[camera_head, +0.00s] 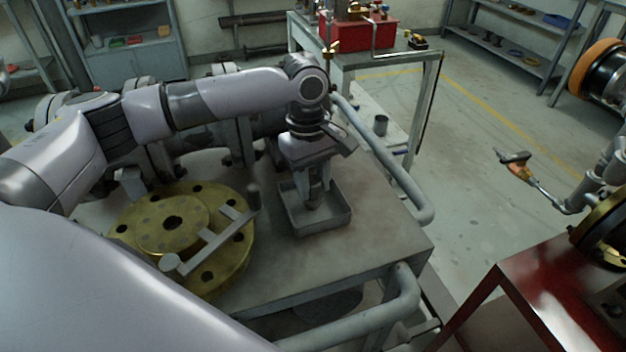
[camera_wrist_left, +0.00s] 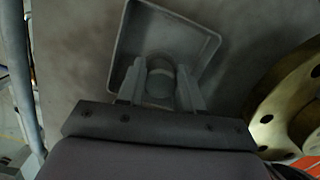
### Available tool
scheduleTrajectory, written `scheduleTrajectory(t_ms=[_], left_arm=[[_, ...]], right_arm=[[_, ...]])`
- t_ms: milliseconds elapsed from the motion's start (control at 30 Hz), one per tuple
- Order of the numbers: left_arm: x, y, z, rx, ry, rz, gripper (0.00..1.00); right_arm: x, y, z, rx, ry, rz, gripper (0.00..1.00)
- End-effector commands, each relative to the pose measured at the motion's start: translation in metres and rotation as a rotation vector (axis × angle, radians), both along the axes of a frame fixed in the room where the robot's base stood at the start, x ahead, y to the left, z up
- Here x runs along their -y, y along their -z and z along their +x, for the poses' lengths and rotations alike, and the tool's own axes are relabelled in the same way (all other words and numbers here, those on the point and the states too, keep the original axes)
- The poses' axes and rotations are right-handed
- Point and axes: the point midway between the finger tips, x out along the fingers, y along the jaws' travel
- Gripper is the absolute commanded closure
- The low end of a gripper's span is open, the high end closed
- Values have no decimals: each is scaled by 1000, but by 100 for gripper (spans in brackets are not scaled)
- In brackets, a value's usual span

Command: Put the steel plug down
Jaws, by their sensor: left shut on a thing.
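My left gripper (camera_head: 316,200) points straight down over the small grey tray (camera_head: 325,222) on the cart top. It is shut on the steel plug, a grey round piece that shows between the two fingers in the left wrist view (camera_wrist_left: 160,78). The fingertips and the plug are within the outline of the tray, whose raised rim (camera_wrist_left: 207,40) shows in the wrist view. I cannot tell whether the plug touches the tray floor. In the head view the plug is mostly hidden by the fingers. My right gripper is not in view.
A brass flange (camera_head: 150,262) with bolt holes lies left of the tray, with a grey bar tool (camera_head: 215,243) across it. The cart (camera_head: 385,245) has a tube handle at right. Behind stands a bench with a red box (camera_head: 358,38). A red stand (camera_head: 535,300) is at right.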

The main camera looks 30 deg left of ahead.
Motion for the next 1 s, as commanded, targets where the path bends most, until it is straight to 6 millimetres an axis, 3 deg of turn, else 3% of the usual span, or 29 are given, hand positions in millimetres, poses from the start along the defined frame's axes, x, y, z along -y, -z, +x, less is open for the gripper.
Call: scheduleTrajectory(t_ms=[67, 100, 167, 200, 567, 1000], left_arm=[[0, 0, 0, 0, 0, -1, 100], [0, 2, 0, -1, 0, 0, 62], [0, 2, 0, 0, 0, 0, 42], [0, 2, 0, 0, 0, 0, 39], [0, 0, 0, 2, 1, 0, 39], [-8, -89, 6, 2, 0, -2, 39]], right_arm=[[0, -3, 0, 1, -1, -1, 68], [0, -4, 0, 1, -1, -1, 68], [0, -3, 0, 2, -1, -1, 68], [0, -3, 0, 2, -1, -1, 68], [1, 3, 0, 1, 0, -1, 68], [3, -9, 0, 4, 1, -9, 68]])
